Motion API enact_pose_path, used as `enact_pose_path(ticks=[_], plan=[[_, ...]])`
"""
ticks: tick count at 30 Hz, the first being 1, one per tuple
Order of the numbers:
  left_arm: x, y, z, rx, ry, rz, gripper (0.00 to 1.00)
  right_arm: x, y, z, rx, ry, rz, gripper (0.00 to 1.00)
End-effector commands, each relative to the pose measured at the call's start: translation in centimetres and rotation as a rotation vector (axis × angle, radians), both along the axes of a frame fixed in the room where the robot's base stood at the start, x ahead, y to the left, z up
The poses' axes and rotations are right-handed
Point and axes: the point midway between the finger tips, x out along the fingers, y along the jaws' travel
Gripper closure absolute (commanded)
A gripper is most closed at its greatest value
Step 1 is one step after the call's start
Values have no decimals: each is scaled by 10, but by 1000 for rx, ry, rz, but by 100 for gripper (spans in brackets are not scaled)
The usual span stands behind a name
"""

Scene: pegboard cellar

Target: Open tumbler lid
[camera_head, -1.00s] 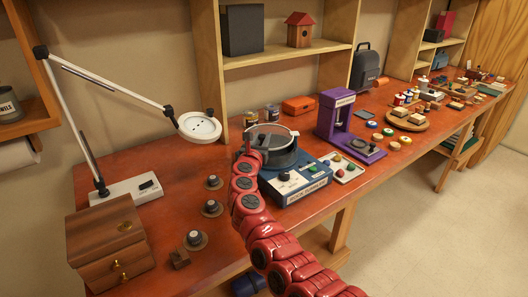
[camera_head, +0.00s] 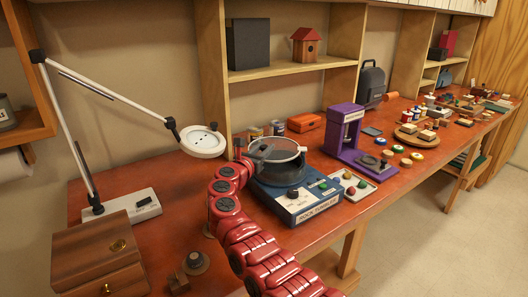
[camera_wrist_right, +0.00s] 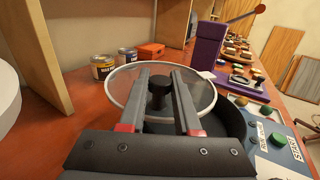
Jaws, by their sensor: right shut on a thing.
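The rock tumbler (camera_head: 301,203) is a blue base with a label, knobs and a dark round drum (camera_head: 284,172) on top. Its clear round lid (camera_head: 286,146) has a pale rim and appears raised over the drum, a little off its centre. My right gripper (camera_head: 264,151) is shut on the lid's black knob (camera_wrist_right: 158,88). In the wrist view the two fingers (camera_wrist_right: 160,80) flank the knob, and the lid (camera_wrist_right: 203,95) spreads around them. The drum's dark wall (camera_wrist_right: 232,125) shows below and to the right. My left gripper is not in view.
A purple press (camera_head: 342,140) and a tray of coloured stones (camera_head: 352,186) stand right of the tumbler. Cans (camera_head: 278,128) and an orange box (camera_head: 304,122) are behind it. A white lamp head (camera_head: 203,142) hangs close to the left. A wooden chest (camera_head: 98,256) sits front left.

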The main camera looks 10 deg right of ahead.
Motion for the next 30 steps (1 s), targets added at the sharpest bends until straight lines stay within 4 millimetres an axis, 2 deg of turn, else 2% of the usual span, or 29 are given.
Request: enact_pose_path(ticks=[9,10,15,25,30], plan=[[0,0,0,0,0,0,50,0,1,-2,3,4,-1,100],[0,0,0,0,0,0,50,0,1,-2,3,4,-1,67],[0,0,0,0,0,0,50,0,0,-1,2,2,-2,39],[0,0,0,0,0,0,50,-1,1,0,1,0,-2,39],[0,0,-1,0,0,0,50,-12,12,-1,2,-1,1,39]])
